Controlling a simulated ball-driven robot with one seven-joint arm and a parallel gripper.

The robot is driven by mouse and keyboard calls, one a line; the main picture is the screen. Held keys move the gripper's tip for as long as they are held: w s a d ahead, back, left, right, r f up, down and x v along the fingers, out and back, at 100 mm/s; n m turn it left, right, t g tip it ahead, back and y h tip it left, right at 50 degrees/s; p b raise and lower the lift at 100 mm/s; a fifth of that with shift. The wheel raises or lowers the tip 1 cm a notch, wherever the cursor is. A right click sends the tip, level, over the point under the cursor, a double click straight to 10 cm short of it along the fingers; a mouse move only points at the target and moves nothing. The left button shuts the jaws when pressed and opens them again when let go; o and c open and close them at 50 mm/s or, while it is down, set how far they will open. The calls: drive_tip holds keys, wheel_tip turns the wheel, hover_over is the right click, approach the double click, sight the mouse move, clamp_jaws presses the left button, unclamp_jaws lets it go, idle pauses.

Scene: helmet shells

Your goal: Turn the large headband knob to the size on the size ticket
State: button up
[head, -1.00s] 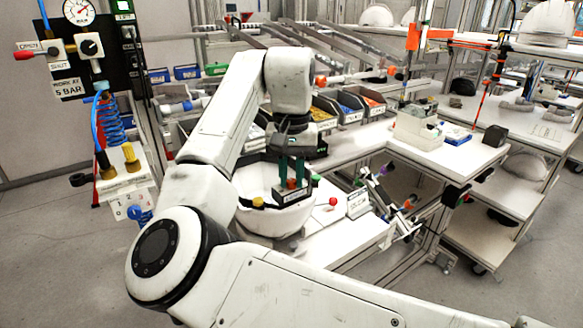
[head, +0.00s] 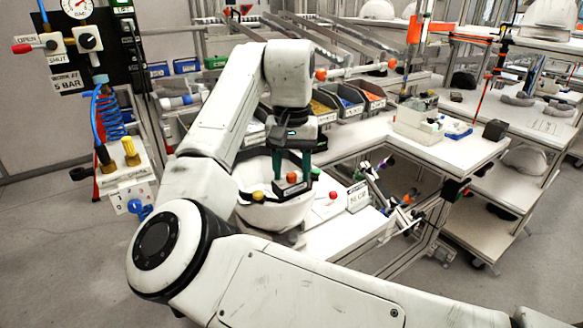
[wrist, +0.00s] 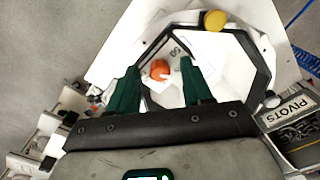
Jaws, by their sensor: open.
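A white helmet shell (head: 270,215) sits open side up on the bench below my arm. A yellow knob (head: 257,196) is on the near left rim and shows in the wrist view (wrist: 215,20). A white card (head: 358,196) stands to the right, its print too small to read surely.
A red ball-shaped knob (head: 333,195) is on the bench right of the shell. Parts bins (head: 350,101) stand behind. An air-supply panel with a gauge (head: 78,8) is at the left. Bare bench (head: 335,235) lies in front of the card.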

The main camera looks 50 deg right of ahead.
sight(292, 174)
wheel_tip(292, 174, up, 11)
drive_tip(key=shift+f, duration=0.15)
idle(0.9)
